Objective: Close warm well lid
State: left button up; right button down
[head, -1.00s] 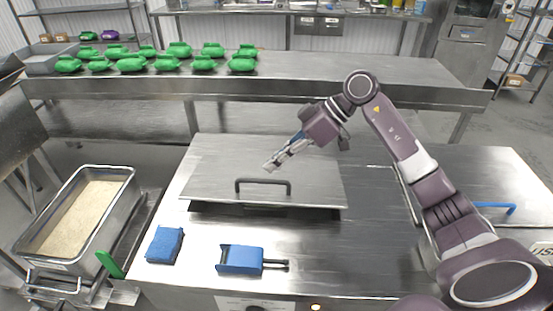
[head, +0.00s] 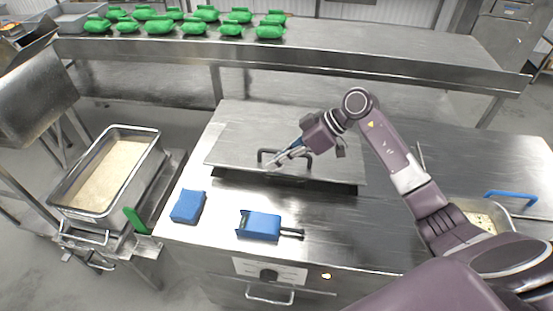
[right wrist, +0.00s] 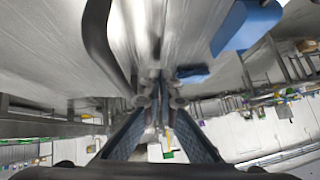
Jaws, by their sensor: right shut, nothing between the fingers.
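The warm well lid (head: 240,130) is a flat grey metal plate on the steel counter. Its front edge stands above the counter with a dark gap below. The lid's dark bar handle (head: 308,160) is near its front edge. My right gripper (head: 271,166) is shut and empty, with its fingertips at the handle's left front side; I cannot tell if they touch it. In the right wrist view the shut fingers (right wrist: 160,105) are beside a dark curved bar (right wrist: 98,40), which looks like the handle. My left gripper is not in view.
A blue sponge (head: 188,206) and a blue scoop-like tool (head: 260,226) lie in front of the lid. A pan of rice (head: 151,137) stands at left. An open food pan (head: 515,208) and a blue handle (head: 511,194) are at right. Green bundles (head: 160,27) line the back table.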

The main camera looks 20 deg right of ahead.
jog(key=shift+n+t+h, duration=0.3)
jog(key=shift+t+h, duration=0.1)
jog(key=shift+t, duration=0.1)
jog(key=f, duration=0.2)
jog(key=s+f, duration=0.1)
jog(key=f, duration=0.2)
jog(key=shift+s+a+f, duration=0.15)
jog(key=shift+a+f, duration=0.2)
jog(key=shift+f, duration=0.05)
jog(key=shift+s+f, duration=0.1)
jog(key=shift+f, duration=0.1)
